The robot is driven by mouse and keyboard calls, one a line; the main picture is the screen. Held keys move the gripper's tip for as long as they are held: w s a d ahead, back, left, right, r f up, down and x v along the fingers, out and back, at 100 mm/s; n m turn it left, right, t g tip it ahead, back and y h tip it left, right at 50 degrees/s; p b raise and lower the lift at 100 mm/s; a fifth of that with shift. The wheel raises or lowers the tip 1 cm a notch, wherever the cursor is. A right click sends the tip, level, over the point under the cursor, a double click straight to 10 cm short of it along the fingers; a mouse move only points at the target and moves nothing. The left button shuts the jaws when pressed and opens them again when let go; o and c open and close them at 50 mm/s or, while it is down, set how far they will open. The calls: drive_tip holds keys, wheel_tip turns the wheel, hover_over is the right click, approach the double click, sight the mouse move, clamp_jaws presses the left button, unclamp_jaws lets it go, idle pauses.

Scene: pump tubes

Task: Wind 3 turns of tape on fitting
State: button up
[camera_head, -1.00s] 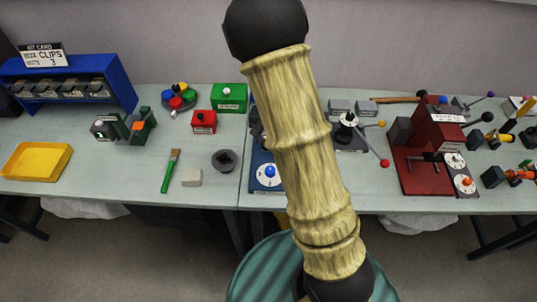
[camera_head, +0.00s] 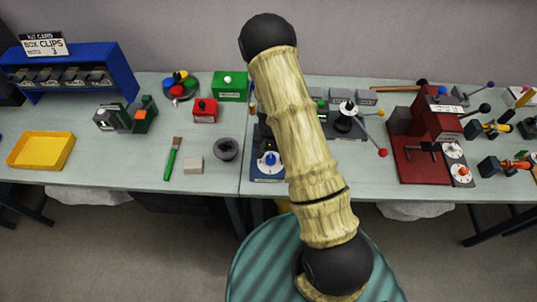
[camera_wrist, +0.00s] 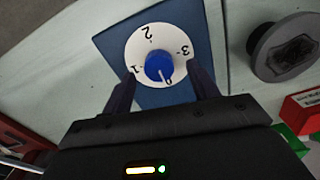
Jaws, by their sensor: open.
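A blue panel (camera_wrist: 112,42) carries a white dial (camera_wrist: 147,35) marked 0 to 3 with a blue knob (camera_wrist: 159,66). The knob's white mark points toward the 0. My gripper (camera_wrist: 163,77) is open, one finger on each side of the knob; I cannot tell whether they touch it. I cannot make out the tape or the fitting behind my arm.
A dark grey round bowl (camera_head: 226,149) stands close left of the panel. A brush (camera_head: 173,160) and a pale block (camera_head: 193,165) lie further left. A red vise-like machine (camera_head: 422,160) stands right. A yellow tray (camera_head: 41,150) sits far left.

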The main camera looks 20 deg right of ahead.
drive_tip(key=shift+f, duration=0.75)
drive_tip(key=c, duration=1.2)
drive_tip(key=shift+o, duration=0.2)
drive_tip(key=m, duration=0.3)
drive_tip(key=shift+p, duration=0.3)
drive_tip(key=shift+a+r+m, duration=0.1)
drive_tip(key=shift+m, duration=0.3)
